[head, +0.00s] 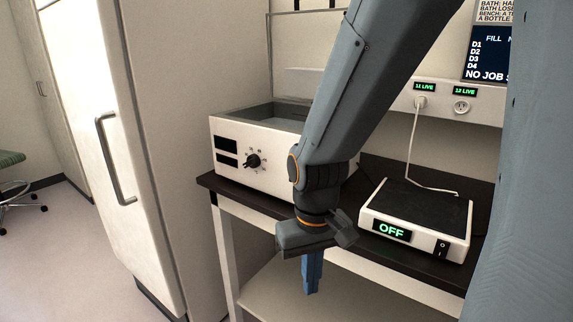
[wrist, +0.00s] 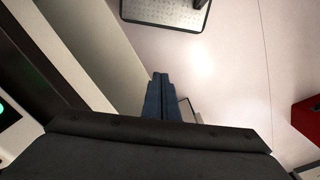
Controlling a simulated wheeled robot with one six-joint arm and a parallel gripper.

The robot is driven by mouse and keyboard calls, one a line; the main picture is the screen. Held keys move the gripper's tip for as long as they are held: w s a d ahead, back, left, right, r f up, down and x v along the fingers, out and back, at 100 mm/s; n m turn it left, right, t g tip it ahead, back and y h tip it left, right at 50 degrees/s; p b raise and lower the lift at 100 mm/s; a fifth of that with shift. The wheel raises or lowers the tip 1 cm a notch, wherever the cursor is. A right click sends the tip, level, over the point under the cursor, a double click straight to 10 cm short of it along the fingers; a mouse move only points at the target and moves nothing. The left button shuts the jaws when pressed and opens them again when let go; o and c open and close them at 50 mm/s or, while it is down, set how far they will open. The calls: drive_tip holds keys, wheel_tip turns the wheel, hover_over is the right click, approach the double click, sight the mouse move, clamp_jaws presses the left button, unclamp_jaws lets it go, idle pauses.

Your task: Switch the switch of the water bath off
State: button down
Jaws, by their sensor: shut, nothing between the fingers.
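The water bath (head: 228,167) is a white open-topped box on the dark bench at the left. Its front has two dark displays and a black round knob (head: 253,161); the right part of its front is hidden behind my arm, and I cannot make out a separate switch on it. My gripper (head: 312,288) points down in front of the bench edge, between the bath and the white device to the right. Its blue fingers are shut with nothing between them. They also show in the wrist view (wrist: 161,97), over the floor.
A tall white cabinet (head: 165,150) stands left. A red box (wrist: 308,118) shows at the wrist view's right.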

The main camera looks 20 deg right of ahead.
drive_tip(key=w+a+r+n+t+h+p, duration=0.1)
drive_tip(key=w+r, duration=0.3)
drive_tip(key=r, duration=0.4)
drive_tip(key=w+a+r+n+t+h+p, duration=0.1)
drive_tip(key=w+a+r+n+p, duration=0.2)
drive_tip(key=r, duration=0.6)
drive_tip(key=w+a+r+n+t+h+p, duration=0.1)
drive_tip(key=w+a+r+n+h+p, duration=0.1)
drive_tip(key=w+r, duration=0.3)
wheel_tip(320, 180, up, 4)
drive_tip(key=shift+w+f+n+p, duration=0.15)
drive_tip(key=shift+w+n+p, duration=0.25)
drive_tip(key=shift+n+p, duration=0.15)
drive_tip(key=w+d+f+p, duration=0.3)
drive_tip(key=d+f, duration=0.3)
drive_tip(key=f, duration=0.2)
drive_tip(key=shift+w+d+f, duration=0.25)
drive_tip(key=shift+w+f, duration=0.1)
drive_tip(key=shift+w, duration=0.55)
